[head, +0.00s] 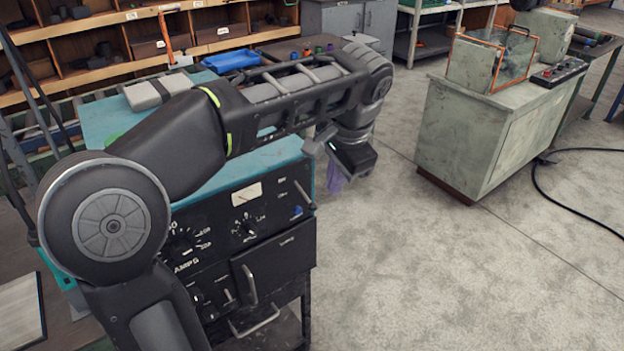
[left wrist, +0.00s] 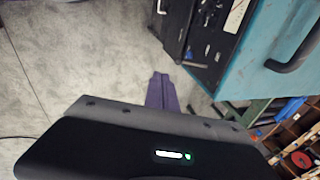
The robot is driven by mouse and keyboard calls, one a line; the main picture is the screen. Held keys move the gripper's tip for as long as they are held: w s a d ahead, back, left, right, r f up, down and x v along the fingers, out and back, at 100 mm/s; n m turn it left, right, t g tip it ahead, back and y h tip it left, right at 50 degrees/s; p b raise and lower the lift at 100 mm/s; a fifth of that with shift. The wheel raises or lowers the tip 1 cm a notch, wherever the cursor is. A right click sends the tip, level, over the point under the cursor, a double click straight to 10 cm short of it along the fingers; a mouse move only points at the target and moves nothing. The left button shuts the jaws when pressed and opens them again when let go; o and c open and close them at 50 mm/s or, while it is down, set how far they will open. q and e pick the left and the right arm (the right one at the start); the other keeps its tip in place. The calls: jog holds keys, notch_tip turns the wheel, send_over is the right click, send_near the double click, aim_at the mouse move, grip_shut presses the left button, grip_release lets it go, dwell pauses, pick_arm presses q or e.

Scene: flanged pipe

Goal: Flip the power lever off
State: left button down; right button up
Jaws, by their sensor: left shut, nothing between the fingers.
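A welding-type power unit (head: 272,205) with a teal top and a black front panel stands left of centre in the head view. Its panel carries dials, a meter, a small blue switch (head: 297,211), a small grey lever (head: 228,296) and a larger grey handle (head: 250,285). I cannot tell which is the power lever. My left gripper (head: 335,186) is shut and empty, fingers pointing down, to the right of the panel and apart from it. Its purple fingers (left wrist: 161,80) show in the left wrist view, with the unit (left wrist: 275,50) at upper right. My arm hides part of the unit's top.
A grey-green cabinet (head: 480,135) with an orange-framed clear box (head: 505,60) stands at the right, a black cable (head: 540,185) on the floor beside it. Wooden shelves (head: 100,55) and a blue tray (head: 232,61) are behind. The concrete floor (head: 420,270) right of the unit is clear.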

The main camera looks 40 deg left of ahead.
aim_at(304, 195)
pick_arm(q)
jog(key=a+b+x, duration=0.1)
jog(key=a+x, duration=0.1)
jog(key=x, duration=1)
jog(key=shift+w+a+r+m+b, duration=0.2)
jog(key=shift+a+r+m+b, duration=0.1)
jog(key=shift+f, duration=0.1)
dwell(0.3)
